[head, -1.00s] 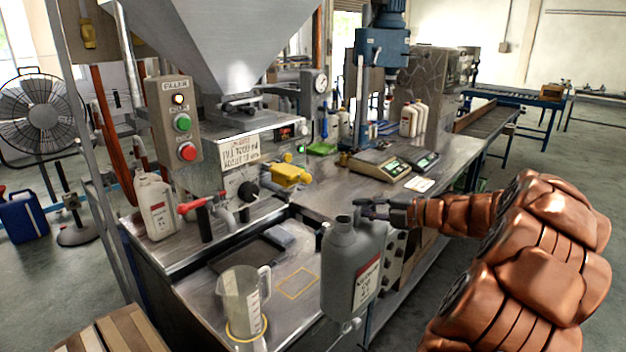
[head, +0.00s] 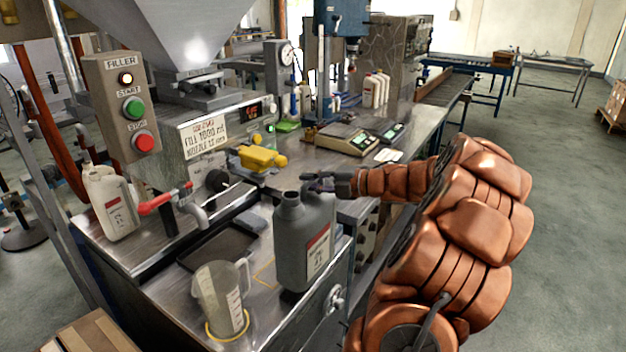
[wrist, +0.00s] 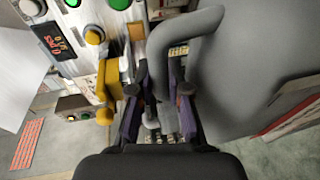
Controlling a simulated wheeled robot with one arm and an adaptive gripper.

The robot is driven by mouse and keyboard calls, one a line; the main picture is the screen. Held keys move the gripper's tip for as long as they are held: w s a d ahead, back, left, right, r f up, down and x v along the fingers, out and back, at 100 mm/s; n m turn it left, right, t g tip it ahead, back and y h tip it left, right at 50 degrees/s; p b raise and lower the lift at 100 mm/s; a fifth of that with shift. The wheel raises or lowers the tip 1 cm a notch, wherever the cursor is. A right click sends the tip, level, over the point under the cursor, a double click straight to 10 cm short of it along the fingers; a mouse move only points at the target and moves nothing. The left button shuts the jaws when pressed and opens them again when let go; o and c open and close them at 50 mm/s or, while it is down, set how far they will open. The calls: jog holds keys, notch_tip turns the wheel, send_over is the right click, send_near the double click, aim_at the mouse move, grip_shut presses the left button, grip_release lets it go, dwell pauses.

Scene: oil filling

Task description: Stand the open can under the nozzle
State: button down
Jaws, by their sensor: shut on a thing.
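The grey can (head: 300,250) is upright in the head view, with its neck (head: 291,198) at the top left and a white and red label. My gripper (head: 318,184) is shut on its handle, which shows in the wrist view (wrist: 180,40) between the fingers (wrist: 158,108). The can is at the right front of the filler bench, partly in front of a yellow rectangle outline (head: 265,273). Whether its base touches anything is unclear. The nozzle (head: 197,214), a metal spout by a red lever (head: 162,201), is left of the can, above a dark drip tray (head: 220,248).
A clear measuring jug (head: 218,298) stands in a yellow ring in front of the tray, left of the can. A white bottle (head: 108,205) stands left of the nozzle. A yellow valve (head: 258,158) is behind the can. Scales (head: 346,138) are on the rear bench.

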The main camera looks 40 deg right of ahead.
jog(key=shift+w+a+f, duration=0.25)
jog(key=shift+w+f, duration=0.45)
jog(key=shift+f, duration=0.2)
jog(key=w+a+p, duration=0.1)
jog(key=w+p, duration=0.1)
jog(key=w, duration=0.5)
jog(key=shift+w+a+f, duration=0.15)
jog(key=shift+a+f, duration=0.15)
jog(key=c, duration=1)
grip_release()
jog(key=shift+c, duration=0.2)
